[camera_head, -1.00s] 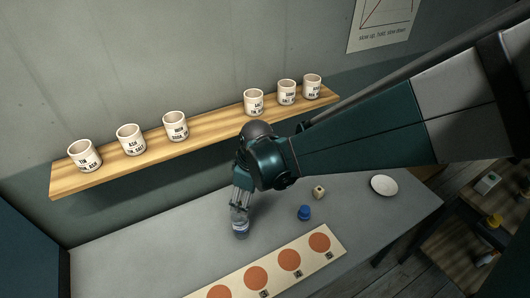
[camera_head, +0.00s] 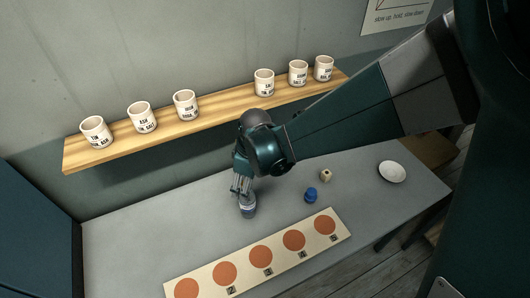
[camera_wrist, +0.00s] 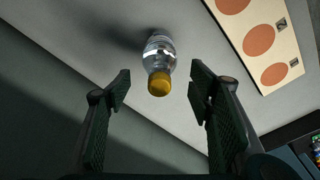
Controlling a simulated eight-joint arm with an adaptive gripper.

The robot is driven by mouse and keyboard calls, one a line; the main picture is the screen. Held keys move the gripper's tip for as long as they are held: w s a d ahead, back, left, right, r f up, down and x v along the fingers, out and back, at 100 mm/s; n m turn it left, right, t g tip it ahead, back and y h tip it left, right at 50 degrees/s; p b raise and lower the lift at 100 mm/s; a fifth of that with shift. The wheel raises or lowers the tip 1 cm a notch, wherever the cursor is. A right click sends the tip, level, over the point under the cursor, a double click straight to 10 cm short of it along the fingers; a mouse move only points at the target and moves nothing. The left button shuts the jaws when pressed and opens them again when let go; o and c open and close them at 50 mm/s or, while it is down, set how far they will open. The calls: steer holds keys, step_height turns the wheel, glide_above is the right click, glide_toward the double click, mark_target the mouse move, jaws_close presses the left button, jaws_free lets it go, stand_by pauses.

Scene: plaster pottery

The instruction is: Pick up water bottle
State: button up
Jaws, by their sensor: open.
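The water bottle (camera_wrist: 159,58) is clear with a yellow-orange cap and stands on the grey table. In the wrist view its cap lies between and just beyond my open fingertips, with free space on both sides. In the head view the bottle (camera_head: 248,209) shows just below my gripper (camera_head: 242,188), and my fingers hide its upper part. In the wrist view my gripper (camera_wrist: 160,85) is open and empty, pointing down toward the bottle. I cannot tell the exact gap between fingertips and cap.
A board with numbered orange discs (camera_head: 250,270) lies at the table's front. A wooden shelf (camera_head: 215,126) with several labelled cups runs along the wall behind.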

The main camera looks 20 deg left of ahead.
steer(key=shift+a+f, duration=0.1)
steer(key=shift+f, duration=0.45)
steer(key=shift+f, duration=0.1)
steer(key=shift+a+f, duration=0.2)
steer(key=shift+f, duration=1.05)
steer(key=shift+a+f, duration=0.2)
steer(key=shift+f, duration=1)
steer(key=c, duration=1.6)
steer(key=shift+r, duration=0.2)
steer(key=shift+r, duration=4.8)
